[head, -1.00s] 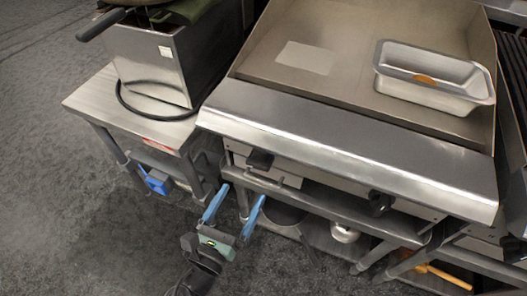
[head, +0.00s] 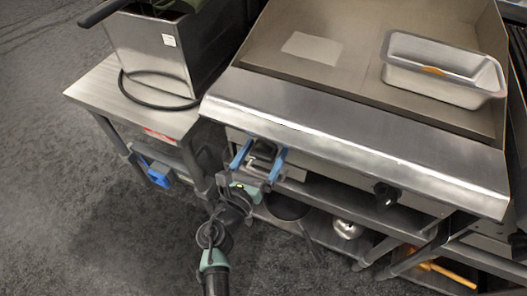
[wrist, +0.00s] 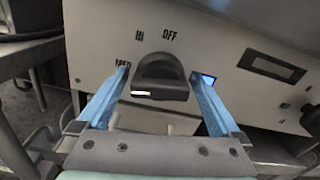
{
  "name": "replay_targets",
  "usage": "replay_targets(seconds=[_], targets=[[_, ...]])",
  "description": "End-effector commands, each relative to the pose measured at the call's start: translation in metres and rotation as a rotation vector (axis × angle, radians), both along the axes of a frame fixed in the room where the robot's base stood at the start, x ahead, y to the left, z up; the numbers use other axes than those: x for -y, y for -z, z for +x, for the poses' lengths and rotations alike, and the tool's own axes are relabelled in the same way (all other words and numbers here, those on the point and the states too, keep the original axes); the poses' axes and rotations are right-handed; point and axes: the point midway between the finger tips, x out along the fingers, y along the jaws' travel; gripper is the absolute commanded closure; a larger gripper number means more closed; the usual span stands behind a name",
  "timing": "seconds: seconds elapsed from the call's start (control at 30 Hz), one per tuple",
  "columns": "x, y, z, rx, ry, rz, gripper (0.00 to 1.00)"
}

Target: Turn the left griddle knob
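The griddle (head: 345,40) has a flat metal plate and a sloped steel front ledge. Its left knob is black and shows in the wrist view (wrist: 160,76) on a pale panel, below the printed words "HI" and "OFF", with "MED" to its left. My gripper (head: 258,156) is at the left of the griddle's front panel. In the wrist view its blue fingers (wrist: 161,80) are open, one on each side of the knob, with gaps between them and the knob. The right knob (head: 386,194) is black and stands apart on the same panel.
A metal pan (head: 440,70) sits on the griddle's right side. A fryer (head: 150,50) stands on a steel side table (head: 100,90) to the left. A shelf below the griddle holds a shiny pot (head: 347,228). The dark floor (head: 60,200) at left is open.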

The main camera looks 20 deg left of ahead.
Motion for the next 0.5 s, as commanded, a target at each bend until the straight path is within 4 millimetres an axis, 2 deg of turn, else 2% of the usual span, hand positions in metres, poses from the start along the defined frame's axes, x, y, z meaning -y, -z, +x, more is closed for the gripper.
replay_targets(seconds=[0.03, 0.07, 0.43, 0.5], targets=[[0.0000, -0.0001, -0.0001, 0.000, 0.000, 0.000, 0.07], [0.0001, -0.0001, -0.0002, 0.000, 0.000, 0.000, 0.13], [0.0000, -0.0001, -0.0004, 0.000, 0.000, 0.000, 0.79], [0.0000, -0.0001, -0.0004, 0.000, 0.001, 0.001, 0.81]])
